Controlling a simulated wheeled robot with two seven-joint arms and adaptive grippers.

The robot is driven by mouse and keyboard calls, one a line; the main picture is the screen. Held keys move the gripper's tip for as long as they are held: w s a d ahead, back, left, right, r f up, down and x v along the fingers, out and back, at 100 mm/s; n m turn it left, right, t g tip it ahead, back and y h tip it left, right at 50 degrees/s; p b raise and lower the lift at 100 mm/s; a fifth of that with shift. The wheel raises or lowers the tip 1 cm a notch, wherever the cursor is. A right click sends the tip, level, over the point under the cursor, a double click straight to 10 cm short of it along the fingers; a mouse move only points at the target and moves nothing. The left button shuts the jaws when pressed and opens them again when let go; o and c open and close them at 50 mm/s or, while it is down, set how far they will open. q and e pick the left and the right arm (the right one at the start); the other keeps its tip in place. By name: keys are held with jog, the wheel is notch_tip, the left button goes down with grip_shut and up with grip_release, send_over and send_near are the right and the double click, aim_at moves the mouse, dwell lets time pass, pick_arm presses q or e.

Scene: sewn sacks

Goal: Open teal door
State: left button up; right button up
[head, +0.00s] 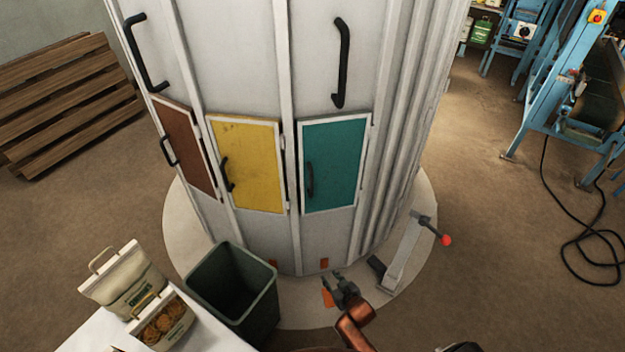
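The teal door (336,163) is set in the white round cabinet, at the right of a row of coloured doors. It looks closed, flush in its white frame. Its black handle (309,180) is upright on the left side. My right gripper (333,283) is below the teal door, near the cabinet's foot, and apart from the handle. It looks empty, but its fingers are too small to tell whether they are open or shut. My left gripper is not in view.
A yellow door (246,165) and a brown door (184,147) sit to the left. A dark green bin (259,300) stands in front, beside sacks (126,283) on a white table. A lever with a red knob (446,240) stands right of the cabinet.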

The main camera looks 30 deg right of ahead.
jog(key=w+r+t, duration=0.2)
jog(key=w+r, duration=0.2)
jog(key=r, duration=0.5)
jog(key=w+r+t, duration=0.2)
jog(key=w+r, duration=0.3)
jog(key=r, duration=0.4)
jog(key=m+t+p, duration=0.1)
jog(key=t+p, duration=0.1)
jog(key=t, duration=0.1)
send_near(312, 182)
jog(key=w, duration=0.4)
jog(key=shift+h, duration=0.3)
jog(key=w, duration=0.3)
jog(key=w+b, duration=0.1)
jog(key=w, duration=0.2)
jog(key=shift+w+d+f, duration=0.15)
jog(key=shift+w+f, duration=0.05)
jog(key=shift+w, duration=0.2)
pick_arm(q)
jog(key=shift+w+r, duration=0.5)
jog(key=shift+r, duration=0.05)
pick_arm(e)
jog(key=shift+c, duration=0.2)
grip_shut()
